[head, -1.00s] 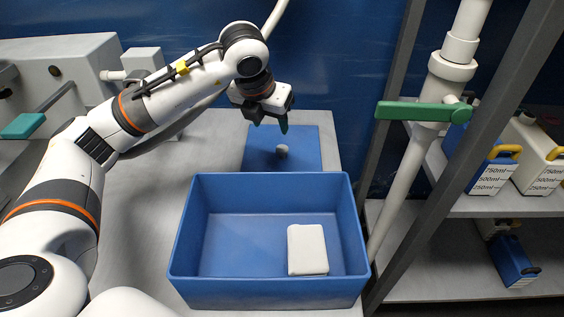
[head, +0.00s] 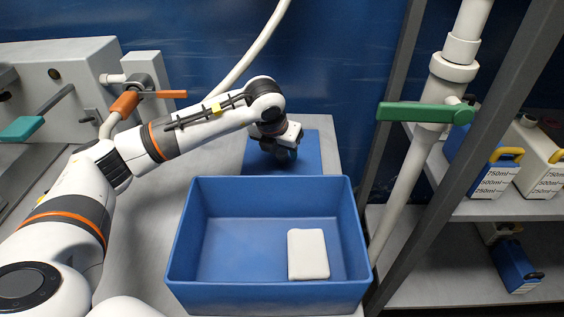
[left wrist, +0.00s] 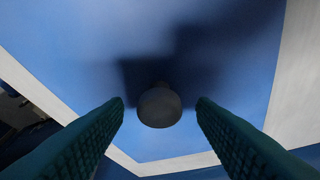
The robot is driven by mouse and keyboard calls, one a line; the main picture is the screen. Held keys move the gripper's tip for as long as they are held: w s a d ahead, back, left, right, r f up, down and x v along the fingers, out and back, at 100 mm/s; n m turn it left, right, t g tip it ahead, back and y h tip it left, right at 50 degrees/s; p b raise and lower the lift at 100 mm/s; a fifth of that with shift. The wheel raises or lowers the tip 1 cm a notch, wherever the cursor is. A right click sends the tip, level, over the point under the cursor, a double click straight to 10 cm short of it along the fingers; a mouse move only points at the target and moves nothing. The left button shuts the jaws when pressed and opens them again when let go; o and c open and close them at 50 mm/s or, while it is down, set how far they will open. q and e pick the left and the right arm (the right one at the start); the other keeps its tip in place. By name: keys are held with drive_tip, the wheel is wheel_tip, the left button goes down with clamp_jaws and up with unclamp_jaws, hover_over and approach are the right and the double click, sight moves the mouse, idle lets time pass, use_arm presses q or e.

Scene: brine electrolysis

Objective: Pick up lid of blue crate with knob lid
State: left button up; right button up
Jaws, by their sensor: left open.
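The blue lid (head: 312,150) lies flat on the grey table behind the blue crate (head: 268,297). It also fills much of the left wrist view (left wrist: 60,40). Its round grey knob (left wrist: 159,106) stands between the two green fingers in the left wrist view, with a gap on both sides. In the head view the knob is hidden by my left gripper (head: 285,155). My left gripper is open, low over the lid, and holds nothing. My right gripper is not in view.
The open crate holds a white block (head: 308,254). A grey shelf rack (head: 440,285) with several bottles and a white pipe with a green valve handle (head: 425,112) stand at the right. A machine with an orange handle (head: 160,94) is at the left. Bare table lies left of the crate.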

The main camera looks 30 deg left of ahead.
use_arm(q)
drive_tip(key=c, duration=1.1)
drive_tip(key=shift+r, duration=0.15)
